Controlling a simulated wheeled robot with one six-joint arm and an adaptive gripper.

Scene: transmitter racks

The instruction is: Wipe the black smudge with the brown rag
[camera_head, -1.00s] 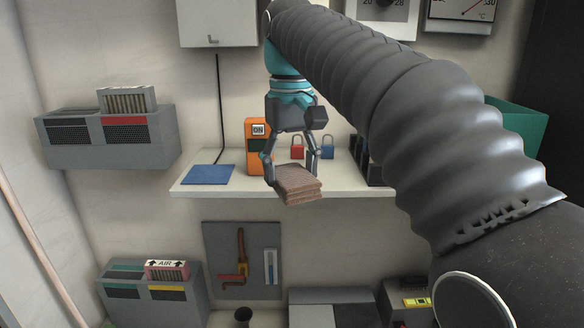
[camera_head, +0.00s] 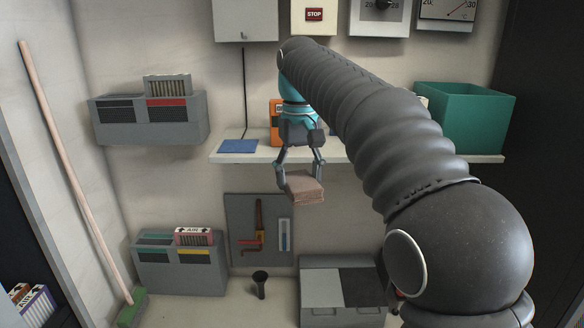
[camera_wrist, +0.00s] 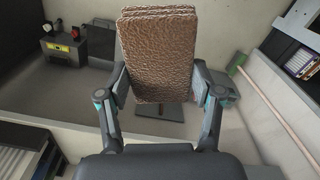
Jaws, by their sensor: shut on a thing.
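The brown rag (camera_head: 305,188) is a folded, stacked block. My gripper (camera_head: 301,178) is shut on it and holds it in the air, in front of and a little below the white shelf (camera_head: 470,157). In the wrist view the rag (camera_wrist: 158,50) stands between the two fingers of my gripper (camera_wrist: 160,85) and hides part of what lies behind it. I cannot make out the black smudge in either view.
A blue mat (camera_head: 239,146) and a teal bin (camera_head: 462,118) are on the shelf. Below hangs a grey tool board (camera_head: 272,212). A grey case (camera_head: 340,310) stands on the floor beside a dark cup (camera_head: 260,280). A broom (camera_head: 75,175) leans at the left.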

